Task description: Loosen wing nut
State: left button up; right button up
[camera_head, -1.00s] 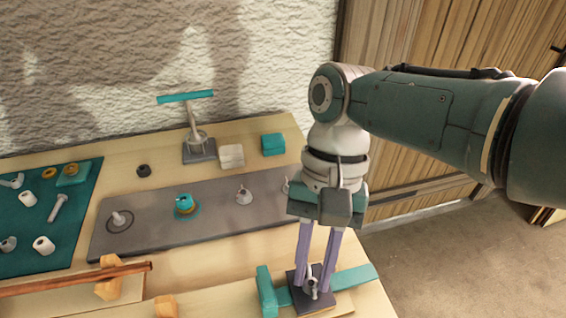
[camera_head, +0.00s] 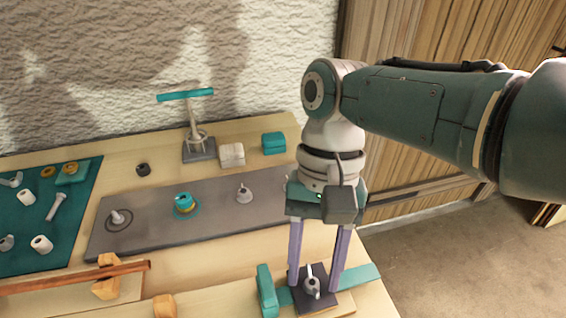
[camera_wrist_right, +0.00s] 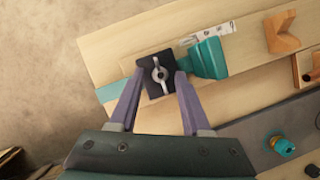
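The wing nut (camera_head: 312,285) is grey with two wings and sits on a dark square plate (camera_head: 327,298) near the table's front right. It also shows in the right wrist view (camera_wrist_right: 160,74), wings running roughly along the picture's height. My right gripper (camera_head: 316,286) points down over it, with its two purple fingers apart, one on each side of the wing nut. In the right wrist view the fingertips (camera_wrist_right: 159,86) stand at the plate's sides with gaps to the nut. My left gripper is not in view.
A teal clamp-like block (camera_head: 267,291) stands just left of the plate, and a teal strip (camera_head: 360,277) runs to the right. A grey mat (camera_head: 150,235) with several fittings lies behind. A copper-coloured rod (camera_head: 75,279) lies at front left.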

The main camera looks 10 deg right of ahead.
jog(key=shift+o, duration=0.2)
jog(key=shift+r, duration=0.1)
jog(key=shift+r, duration=0.2)
jog(key=p+v, duration=0.2)
jog(key=v, duration=0.7)
jog(key=shift+w+r, duration=0.15)
jog(key=shift+w, duration=0.05)
jog(key=shift+d, duration=0.1)
